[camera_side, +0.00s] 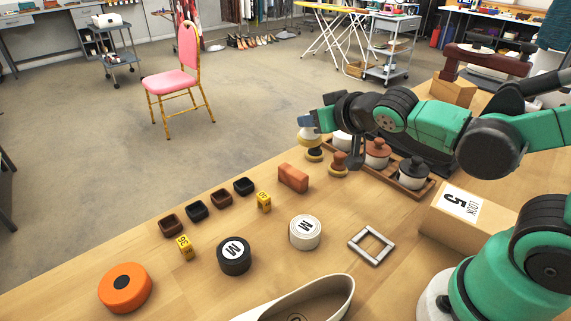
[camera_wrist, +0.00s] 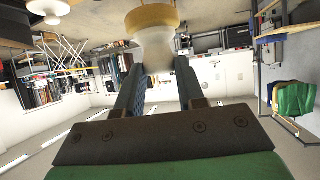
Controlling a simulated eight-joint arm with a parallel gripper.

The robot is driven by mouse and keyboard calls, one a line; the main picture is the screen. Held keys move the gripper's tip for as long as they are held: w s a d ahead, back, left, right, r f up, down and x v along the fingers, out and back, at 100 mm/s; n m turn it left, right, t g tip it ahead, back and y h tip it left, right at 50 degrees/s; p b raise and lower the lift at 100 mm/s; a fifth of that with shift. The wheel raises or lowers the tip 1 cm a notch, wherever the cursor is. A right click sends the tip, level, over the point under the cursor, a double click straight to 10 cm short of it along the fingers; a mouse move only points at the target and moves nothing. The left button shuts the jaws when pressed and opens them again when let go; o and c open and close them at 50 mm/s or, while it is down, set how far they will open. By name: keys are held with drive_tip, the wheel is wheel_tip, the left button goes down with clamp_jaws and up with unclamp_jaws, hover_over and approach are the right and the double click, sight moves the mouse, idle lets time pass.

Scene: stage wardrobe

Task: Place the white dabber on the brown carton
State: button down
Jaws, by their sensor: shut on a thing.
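The white dabber has a white body and a yellow-tan round base. In the wrist view the dabber (camera_wrist: 155,38) sits between the blue fingers of my gripper (camera_wrist: 157,72), which is shut on it. In the side view my gripper (camera_side: 311,123) points left past the table's far edge area, with the dabber (camera_side: 310,140) below its fingertips, partly hidden. A brown carton (camera_side: 440,222) with a white "LOOK 5" label stands at the right, near my base and well away from the dabber. A second, plain brown carton (camera_side: 453,91) stands farther back.
A wooden tray (camera_side: 405,189) of lidded jars lies between the dabber and the labelled carton. A brown dabber (camera_side: 338,165) and a black-and-tan one (camera_side: 314,155) stand close below my gripper. An orange block (camera_side: 293,178) and a metal frame (camera_side: 371,246) are nearer.

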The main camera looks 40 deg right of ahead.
drive_tip(key=s+d+r+m+g+h, duration=0.2)
drive_tip(key=d+r+m+g+h, duration=0.1)
drive_tip(key=m+g, duration=0.4)
drive_tip(key=s+d+r+m+g+h, duration=0.3)
drive_tip(key=d+m+g+h, duration=0.3)
drive_tip(key=m, duration=0.5)
drive_tip(key=shift+d+r+g+h, duration=0.3)
drive_tip(key=shift+d+g, duration=0.1)
drive_tip(key=shift+g, duration=0.4)
drive_tip(key=shift+f, duration=0.1)
wheel_tip(320, 180, down, 20)
drive_tip(key=shift+r, duration=0.25)
drive_tip(key=c, duration=0.5)
unclamp_jaws()
drive_tip(key=shift+c, duration=0.2)
drive_tip(key=shift+f, duration=0.1)
